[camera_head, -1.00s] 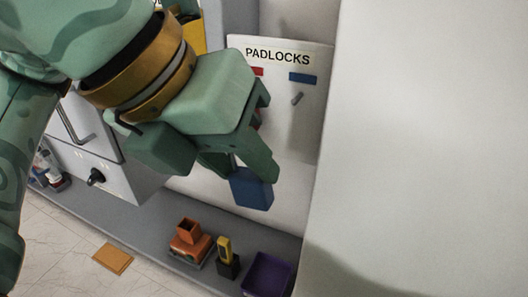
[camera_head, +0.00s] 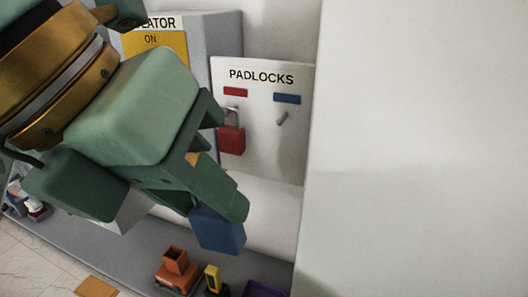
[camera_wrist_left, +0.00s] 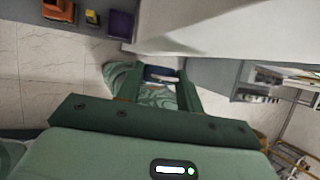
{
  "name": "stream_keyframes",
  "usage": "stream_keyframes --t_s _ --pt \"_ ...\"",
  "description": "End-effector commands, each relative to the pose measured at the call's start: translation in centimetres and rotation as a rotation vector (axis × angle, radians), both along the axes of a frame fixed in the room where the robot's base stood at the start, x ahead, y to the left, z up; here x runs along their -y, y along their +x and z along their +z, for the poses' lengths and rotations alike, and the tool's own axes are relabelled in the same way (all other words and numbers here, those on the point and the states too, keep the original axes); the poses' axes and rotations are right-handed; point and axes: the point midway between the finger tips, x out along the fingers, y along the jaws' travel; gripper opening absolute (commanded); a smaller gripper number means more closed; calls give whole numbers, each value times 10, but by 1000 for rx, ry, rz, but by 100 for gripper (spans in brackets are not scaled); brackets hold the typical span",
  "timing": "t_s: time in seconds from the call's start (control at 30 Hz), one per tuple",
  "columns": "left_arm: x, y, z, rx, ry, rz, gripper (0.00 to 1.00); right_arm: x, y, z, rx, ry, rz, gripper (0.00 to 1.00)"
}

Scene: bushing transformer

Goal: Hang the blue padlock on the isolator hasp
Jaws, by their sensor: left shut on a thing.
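The blue padlock (camera_head: 218,232) is held between the fingertips of my left gripper (camera_head: 218,205), its body hanging below the fingers in the head view. In the left wrist view, the blue padlock (camera_wrist_left: 158,74) shows between the two fingers of the gripper (camera_wrist_left: 160,80), with a pale strip across it. The padlock is in the air, apart from the board and the isolator. The grey isolator (camera_head: 226,45) with a yellow "ON" plate stands behind my left arm. I cannot see its hasp; my gripper and arm cover much of its front. My right gripper is not in view.
The white padlock board (camera_head: 262,155) carries a red padlock (camera_head: 231,138) and an empty peg (camera_head: 282,118) under a blue label. Orange (camera_head: 177,275), yellow (camera_head: 212,280) and purple (camera_head: 262,289) items stand on the grey ledge below. A large pale surface fills the right.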

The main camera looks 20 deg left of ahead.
Motion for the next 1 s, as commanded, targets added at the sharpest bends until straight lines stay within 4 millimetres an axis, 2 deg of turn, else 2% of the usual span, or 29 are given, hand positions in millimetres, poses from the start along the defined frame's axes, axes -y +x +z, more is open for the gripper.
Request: stream_keyframes --t_s 1.0 --pt "-2 -61 -1 1 -1 -1 12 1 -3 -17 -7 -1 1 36"
